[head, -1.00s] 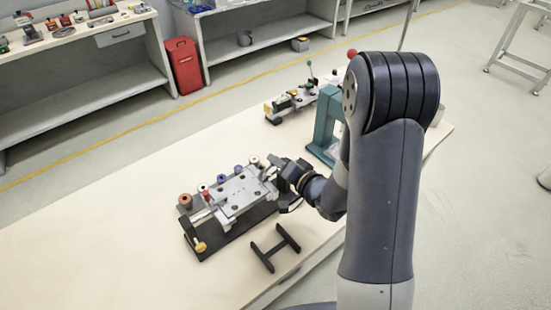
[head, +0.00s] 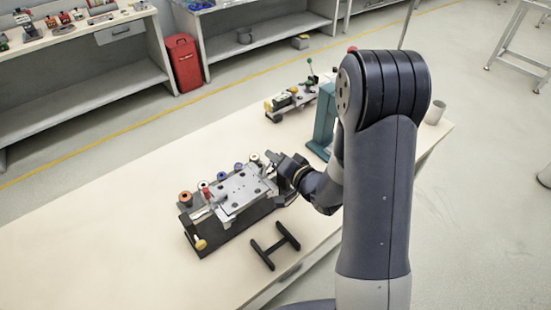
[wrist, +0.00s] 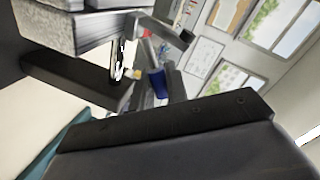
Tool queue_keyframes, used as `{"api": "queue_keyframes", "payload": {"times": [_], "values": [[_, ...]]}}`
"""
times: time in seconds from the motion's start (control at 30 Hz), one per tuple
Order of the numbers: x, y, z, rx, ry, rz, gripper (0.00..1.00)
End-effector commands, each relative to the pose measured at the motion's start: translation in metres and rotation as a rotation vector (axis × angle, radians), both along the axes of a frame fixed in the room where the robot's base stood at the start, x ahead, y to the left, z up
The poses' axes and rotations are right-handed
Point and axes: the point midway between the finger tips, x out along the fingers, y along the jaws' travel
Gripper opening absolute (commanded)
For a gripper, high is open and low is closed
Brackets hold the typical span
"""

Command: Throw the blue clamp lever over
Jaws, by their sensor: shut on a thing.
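The clamping fixture (head: 215,237) stands on the bench, with a grey plate (head: 240,190) on a dark base and several coloured round knobs along its far side. My gripper (head: 274,160) is at the right end of the plate, its jaws small and partly merged with the fixture. In the wrist view a blue piece, which looks like the blue clamp lever (wrist: 157,84), shows beyond the dark jaw parts. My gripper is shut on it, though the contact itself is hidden. In the head view I cannot pick the lever out at the jaws.
A black H-shaped piece (head: 275,246) lies in front of the fixture. A teal frame (head: 323,125) and a second small fixture (head: 290,103) stand behind my wrist. A grey cup (head: 435,111) is at the right. The bench's left part is clear.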

Motion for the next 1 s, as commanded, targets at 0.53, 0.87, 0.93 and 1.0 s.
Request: {"api": "queue_keyframes", "payload": {"times": [0.53,0.87,0.93,1.0], "values": [[-0.006,0.01,0.009,-0.278,-0.191,0.001,0.0],[-0.007,0.009,0.011,-0.294,-0.197,0.0,0.0],[-0.007,0.009,0.011,-0.293,-0.197,0.0,0.16],[-0.007,0.009,0.011,-0.293,-0.197,0.0,0.21]]}}
